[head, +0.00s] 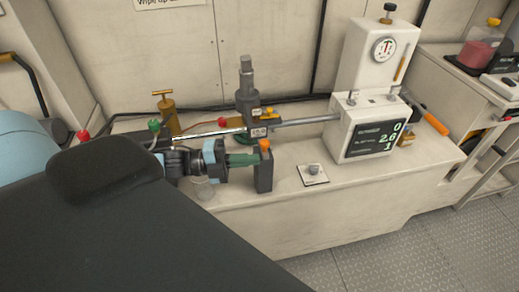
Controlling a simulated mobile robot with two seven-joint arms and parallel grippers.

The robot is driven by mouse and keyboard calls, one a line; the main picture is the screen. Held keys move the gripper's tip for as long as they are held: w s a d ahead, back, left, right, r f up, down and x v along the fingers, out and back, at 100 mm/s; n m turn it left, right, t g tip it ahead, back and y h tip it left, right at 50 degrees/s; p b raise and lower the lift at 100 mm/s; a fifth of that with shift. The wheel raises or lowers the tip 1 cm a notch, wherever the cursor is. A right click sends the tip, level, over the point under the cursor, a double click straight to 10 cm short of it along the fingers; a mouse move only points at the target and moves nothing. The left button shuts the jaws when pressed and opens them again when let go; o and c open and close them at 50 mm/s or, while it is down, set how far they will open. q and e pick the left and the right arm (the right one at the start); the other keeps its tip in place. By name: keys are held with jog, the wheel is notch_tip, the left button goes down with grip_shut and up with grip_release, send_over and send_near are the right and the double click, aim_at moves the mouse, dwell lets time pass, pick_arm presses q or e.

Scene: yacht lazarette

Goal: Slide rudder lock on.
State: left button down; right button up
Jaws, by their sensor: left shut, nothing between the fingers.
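My left gripper (248,159) reaches in from the left, low over the bench. Its greenish fingers are shut, with their tips at a dark upright block (263,174) with an orange top; I cannot tell whether they touch it. Behind stands a dark vertical post (246,80) with a horizontal steel rod (300,121) passing by it. A dark clamp-like piece with yellow parts and a label (260,131) sits where post and rod meet. I cannot tell for sure which piece is the rudder lock. My right gripper is not in view.
A white unit with a dial and a display (375,138) stands at the rod's right end. A small plate with a knob (313,174) lies on the bench (290,215). A brass pump-like item (167,108) stands at the back left. The bench front is mostly clear.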

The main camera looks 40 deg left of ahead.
aim_at(265, 157)
pick_arm(q)
jog(key=x, duration=0.4)
jog(key=shift+w+a, duration=0.1)
jog(key=shift+w, duration=0.2)
jog(key=a, duration=0.1)
jog(key=w+a, duration=0.1)
jog(key=a, duration=0.1)
jog(key=shift+w+f, duration=0.3)
jog(key=shift+a, duration=0.1)
